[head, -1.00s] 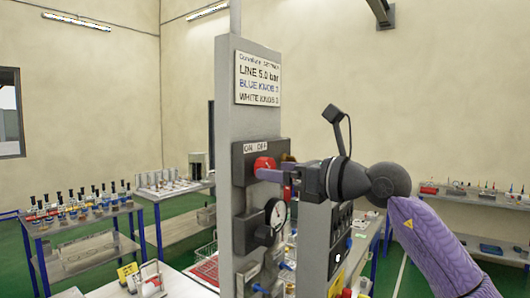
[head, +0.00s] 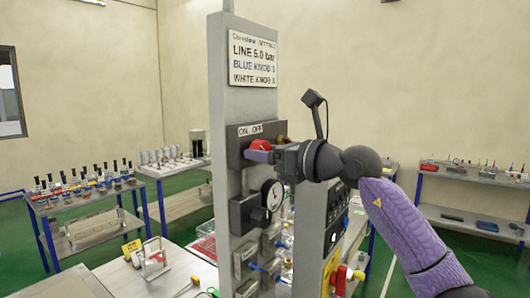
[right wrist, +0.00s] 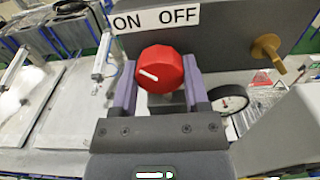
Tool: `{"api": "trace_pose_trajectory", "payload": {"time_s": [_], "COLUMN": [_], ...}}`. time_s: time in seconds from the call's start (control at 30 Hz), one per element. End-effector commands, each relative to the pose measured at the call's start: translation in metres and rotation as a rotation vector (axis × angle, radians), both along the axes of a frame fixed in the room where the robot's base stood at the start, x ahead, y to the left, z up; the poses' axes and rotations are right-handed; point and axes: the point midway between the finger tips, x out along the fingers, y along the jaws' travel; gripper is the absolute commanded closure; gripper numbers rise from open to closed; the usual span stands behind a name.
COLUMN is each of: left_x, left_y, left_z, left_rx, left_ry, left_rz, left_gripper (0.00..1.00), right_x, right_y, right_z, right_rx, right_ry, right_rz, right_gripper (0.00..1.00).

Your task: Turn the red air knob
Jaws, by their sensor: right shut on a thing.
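The red air knob (head: 260,145) sits on a dark grey block under an "ON OFF" label (head: 251,130) on the upright panel. In the right wrist view the red knob (right wrist: 162,72) is faceted, and its white mark points up and left, towards the "ON" side of the label (right wrist: 157,19). My right gripper (head: 262,154) is shut on the knob, reaching in from the right. Its purple fingers stand on either side of the knob in the right wrist view. My left gripper is not in view.
A pressure gauge (head: 272,195) is just below the knob; a brass-coloured fitting (right wrist: 267,52) is to its right. A sign (head: 254,59) hangs above. A second panel with a yellow label (head: 331,270) stands right of the post. Shelves with bottles (head: 85,183) are behind left.

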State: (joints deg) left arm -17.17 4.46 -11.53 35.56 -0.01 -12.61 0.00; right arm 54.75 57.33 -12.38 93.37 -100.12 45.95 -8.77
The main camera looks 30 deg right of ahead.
Motion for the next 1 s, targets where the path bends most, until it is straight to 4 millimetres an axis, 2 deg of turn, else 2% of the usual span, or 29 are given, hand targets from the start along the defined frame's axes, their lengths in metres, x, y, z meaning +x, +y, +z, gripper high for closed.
{"api": "trace_pose_trajectory", "payload": {"time_s": [0.37, 1.0], "left_x": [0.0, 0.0], "left_y": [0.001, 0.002], "left_z": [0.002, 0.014], "left_rx": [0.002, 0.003], "left_ry": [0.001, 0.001], "left_rz": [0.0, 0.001], "left_gripper": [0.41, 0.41], "right_x": [0.0, 0.0], "right_y": [0.0, 0.0], "right_z": [0.001, 0.002], "right_rx": [0.079, 0.608], "right_ry": [0.031, 0.249], "right_rz": [0.0, 0.001], "right_gripper": [1.0, 1.0]}}
